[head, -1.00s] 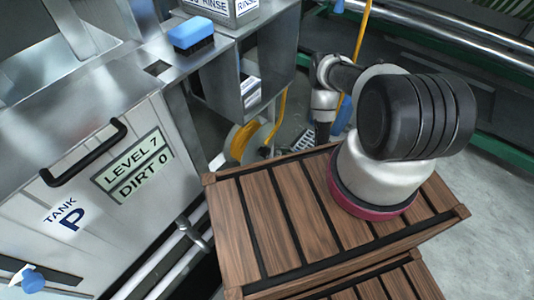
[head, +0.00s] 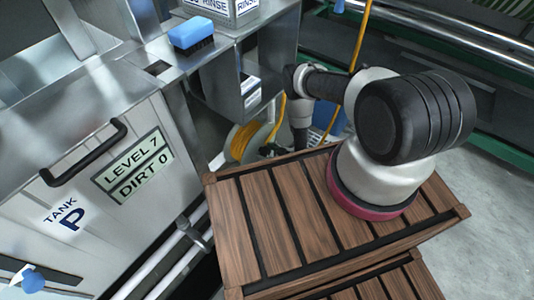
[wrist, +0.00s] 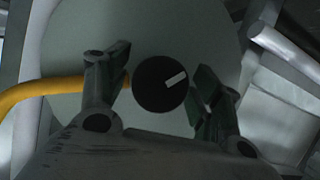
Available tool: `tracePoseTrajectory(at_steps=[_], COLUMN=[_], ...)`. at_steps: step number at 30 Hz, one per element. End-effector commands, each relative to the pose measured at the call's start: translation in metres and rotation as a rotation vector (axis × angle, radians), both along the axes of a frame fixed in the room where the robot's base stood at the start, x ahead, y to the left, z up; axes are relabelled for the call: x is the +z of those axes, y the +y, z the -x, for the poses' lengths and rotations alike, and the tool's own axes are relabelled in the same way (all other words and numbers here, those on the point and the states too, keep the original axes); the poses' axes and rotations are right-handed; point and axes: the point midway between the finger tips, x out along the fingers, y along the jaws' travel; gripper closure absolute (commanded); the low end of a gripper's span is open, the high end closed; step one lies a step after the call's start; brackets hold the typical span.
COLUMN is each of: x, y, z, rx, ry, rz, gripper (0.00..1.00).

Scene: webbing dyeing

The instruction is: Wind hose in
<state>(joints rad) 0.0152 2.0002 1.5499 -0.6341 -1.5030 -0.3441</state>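The hose reel has yellow hose (head: 241,143) wound on it and stands low beside the steel tank unit in the head view. In the wrist view its pale round side disc (wrist: 75,40) fills much of the picture. A black round knob (wrist: 160,84) with a white mark sits on the disc. My gripper (wrist: 165,76) is open, with one finger on each side of the knob. Small gaps seem to show; contact is unclear. A yellow hose length (wrist: 40,92) runs in from the left behind the left finger. In the head view my gripper (head: 270,150) is small and dark at the reel.
Tank P (head: 110,185) with a black handle stands at the left. A blue brush (head: 191,36) lies on the steel ledge by the rinse container (head: 228,10). A yellow hose (head: 362,35) hangs behind my arm. Green rails run behind; grey floor is clear at the right.

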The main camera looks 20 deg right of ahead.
Motion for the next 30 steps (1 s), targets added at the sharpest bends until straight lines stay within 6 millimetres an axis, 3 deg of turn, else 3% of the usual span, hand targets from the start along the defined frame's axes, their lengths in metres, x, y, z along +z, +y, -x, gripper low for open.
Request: tracePoseTrajectory(at_steps=[1, 5, 6, 17, 30], x=[0.0001, 0.0001, 0.0001, 0.0001, -0.0006], y=[-0.0001, -0.0001, 0.0000, -0.0010, -0.0011], z=[0.0000, 0.0000, 0.0000, -0.0001, 0.0007], rx=[0.000, 0.000, 0.000, -0.002, -0.002], ry=[0.000, 0.000, 0.000, 0.035, 0.223], rz=[0.000, 0.000, 0.000, -0.049, -0.308], gripper=[0.50, 0.74, 0.76, 0.75, 0.75])
